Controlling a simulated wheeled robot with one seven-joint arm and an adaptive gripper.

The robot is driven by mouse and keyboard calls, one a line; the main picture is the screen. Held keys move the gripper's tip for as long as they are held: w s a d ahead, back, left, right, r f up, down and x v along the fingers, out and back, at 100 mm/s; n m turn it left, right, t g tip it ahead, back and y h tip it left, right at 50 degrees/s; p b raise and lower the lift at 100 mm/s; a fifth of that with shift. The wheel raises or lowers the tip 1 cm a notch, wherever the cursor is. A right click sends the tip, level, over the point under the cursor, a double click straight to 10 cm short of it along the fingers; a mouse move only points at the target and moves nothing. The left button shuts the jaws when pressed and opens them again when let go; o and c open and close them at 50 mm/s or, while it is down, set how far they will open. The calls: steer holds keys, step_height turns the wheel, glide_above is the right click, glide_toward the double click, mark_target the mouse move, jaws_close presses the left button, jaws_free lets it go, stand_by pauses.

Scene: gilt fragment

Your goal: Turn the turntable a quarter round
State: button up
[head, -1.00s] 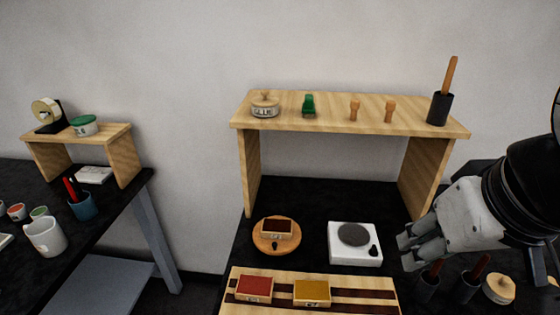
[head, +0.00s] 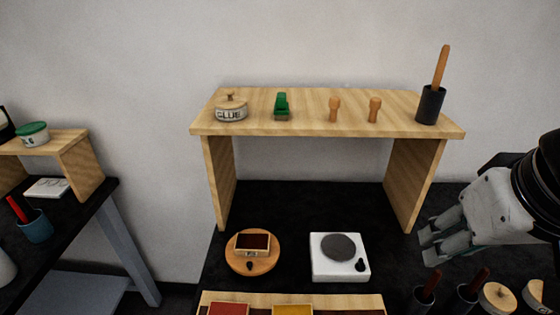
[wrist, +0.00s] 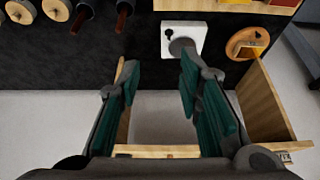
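The turntable (head: 238,265) is a round wooden disc on the black worktop, with a small black knob (head: 250,268) at its front. A small wooden box (head: 253,242) with a dark red-brown top sits on it. The turntable also shows at the upper right of the wrist view (wrist: 236,41). My gripper (head: 429,247) is at the right of the head view, well to the right of the turntable and apart from it. In the wrist view its two green-padded fingers (wrist: 160,85) stand apart with nothing between them.
A white hotplate-like device (head: 325,271) stands between the turntable and my gripper. A wooden shelf (head: 300,99) with upright sides spans the back. Dark cups (head: 421,300) and a round wooden-lidded jar (head: 497,297) are at front right. Red and yellow boxes are in front.

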steer(key=w, duration=0.1)
steer(key=n+g+p, duration=0.5)
steer(key=n+p, duration=0.2)
steer(key=n, duration=0.2)
glide_above(249, 263)
step_height(249, 263, down, 13)
step_height(249, 263, down, 14)
steer(key=shift+r+p, duration=0.25)
steer(key=shift+p, duration=0.5)
jaws_close()
